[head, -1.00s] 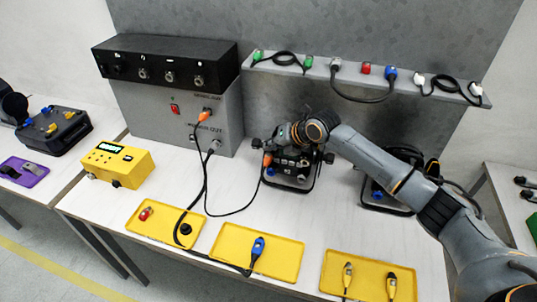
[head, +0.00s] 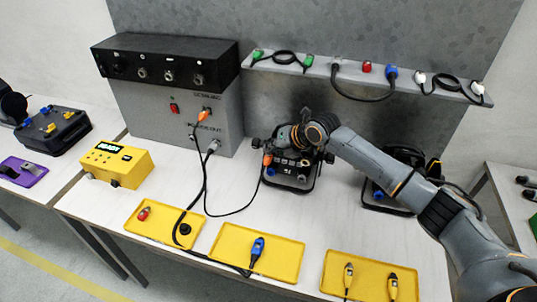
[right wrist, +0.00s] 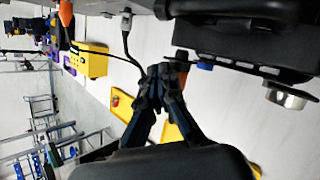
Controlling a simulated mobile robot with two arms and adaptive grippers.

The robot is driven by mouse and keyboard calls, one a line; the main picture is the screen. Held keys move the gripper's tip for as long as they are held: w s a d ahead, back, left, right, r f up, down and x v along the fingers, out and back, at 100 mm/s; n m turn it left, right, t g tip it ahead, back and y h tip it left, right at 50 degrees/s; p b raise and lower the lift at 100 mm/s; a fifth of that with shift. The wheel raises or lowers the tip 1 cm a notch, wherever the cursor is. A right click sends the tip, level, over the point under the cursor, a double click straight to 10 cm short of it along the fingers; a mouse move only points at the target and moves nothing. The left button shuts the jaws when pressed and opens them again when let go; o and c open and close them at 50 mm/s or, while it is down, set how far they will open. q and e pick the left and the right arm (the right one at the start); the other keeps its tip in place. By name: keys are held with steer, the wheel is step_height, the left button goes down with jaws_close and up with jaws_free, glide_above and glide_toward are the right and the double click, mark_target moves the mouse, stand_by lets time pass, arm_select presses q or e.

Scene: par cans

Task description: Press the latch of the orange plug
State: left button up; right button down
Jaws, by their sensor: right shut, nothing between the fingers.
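One orange plug (head: 267,160) sits at the left side of the middle par can (head: 289,177), with a black cable hanging from it. Another orange plug (head: 204,115) is in the front of the grey box. My right gripper (head: 284,139) is above the middle par can, close to its orange plug; its fingertips are hard to make out in the head view. In the right wrist view the fingers (right wrist: 165,72) are shut and empty, with an orange piece (right wrist: 183,80) right beside and partly behind them. Contact cannot be told. My left gripper is not in view.
A grey box (head: 150,118) with a black unit stands at the back left, beside a yellow tester (head: 130,158). A shelf (head: 300,72) with cables runs behind. Another par can (head: 385,200) is under my right arm. Yellow trays (head: 290,272) line the front edge.

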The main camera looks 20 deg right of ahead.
mark_target(271, 156)
steer(key=shift+f, duration=0.25)
steer(key=shift+r, duration=0.1)
stand_by(0.4)
steer(key=shift+r+p, duration=0.4)
steer(key=shift+r, duration=0.35)
step_height(271, 156, up, 5)
steer(key=p, duration=0.3)
steer(key=shift+p, duration=0.3)
steer(key=shift+f, duration=0.1)
